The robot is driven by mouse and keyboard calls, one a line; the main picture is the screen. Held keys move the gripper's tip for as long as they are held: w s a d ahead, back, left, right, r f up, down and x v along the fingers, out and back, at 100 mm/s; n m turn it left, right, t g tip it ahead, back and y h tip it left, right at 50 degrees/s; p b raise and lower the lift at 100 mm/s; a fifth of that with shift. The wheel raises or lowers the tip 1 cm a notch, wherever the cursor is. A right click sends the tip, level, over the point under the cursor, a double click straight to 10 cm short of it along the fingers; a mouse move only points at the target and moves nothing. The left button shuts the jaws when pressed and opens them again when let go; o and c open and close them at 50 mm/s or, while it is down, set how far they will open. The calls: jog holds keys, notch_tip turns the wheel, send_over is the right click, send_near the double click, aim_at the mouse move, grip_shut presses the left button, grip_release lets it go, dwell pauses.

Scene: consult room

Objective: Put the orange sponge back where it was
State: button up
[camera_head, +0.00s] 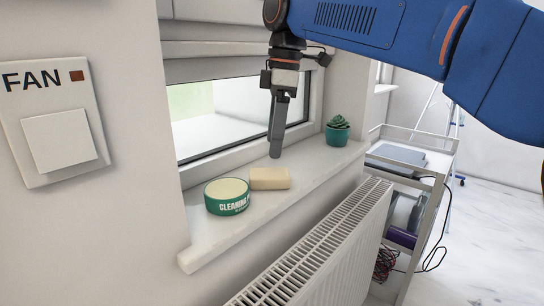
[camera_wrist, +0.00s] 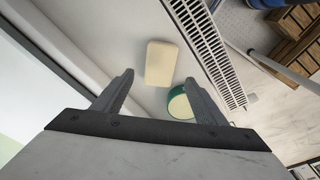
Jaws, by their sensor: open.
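A pale cream, block-shaped sponge (camera_head: 270,178) lies on the white windowsill (camera_head: 300,183); no orange sponge shows in either view. It touches or nearly touches a green round tin labelled "CLEANING" (camera_head: 227,196) on its left. My gripper (camera_head: 275,150) points down above the sill, just behind the cream block. In the wrist view my gripper (camera_wrist: 158,95) is open with nothing between its fingers. The cream block (camera_wrist: 160,63) is beyond the fingertips there, and the tin (camera_wrist: 180,103) is partly hidden by one finger.
A small potted succulent (camera_head: 337,130) stands at the sill's far end. A white radiator (camera_head: 320,250) is below the sill's front edge. A white trolley (camera_head: 415,160) with a blue-grey item on top stands at the right. A FAN switch (camera_head: 57,135) is on the left wall.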

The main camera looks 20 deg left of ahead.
jog(key=r, duration=0.4)
jog(key=shift+w+d+r, duration=0.1)
jog(key=shift+d+r, duration=0.05)
jog(key=shift+d, duration=0.1)
jog(key=s+d+f+m+t, duration=0.1)
jog(key=d+f+m, duration=0.3)
jog(key=d, duration=0.6)
jog(key=s+d+f+m+t, duration=0.1)
jog(key=d+f+m, duration=0.25)
jog(key=d, duration=0.65)
jog(key=s+d+f+m+t, duration=0.1)
jog(key=d+f+m, duration=0.25)
jog(key=d, duration=0.55)
jog(key=s+d+f+m+t, duration=0.1)
jog(key=s+d+f+m, duration=0.4)
jog(key=f, duration=0.5)
jog(key=s+d+f+m+t+h, duration=0.1)
jog(key=s+d+f+m, duration=0.5)
jog(key=s+d+f, duration=0.4)
jog(key=shift+s+d+f, duration=0.2)
jog(key=shift+d+f, duration=0.6)
jog(key=shift+d, duration=0.3)
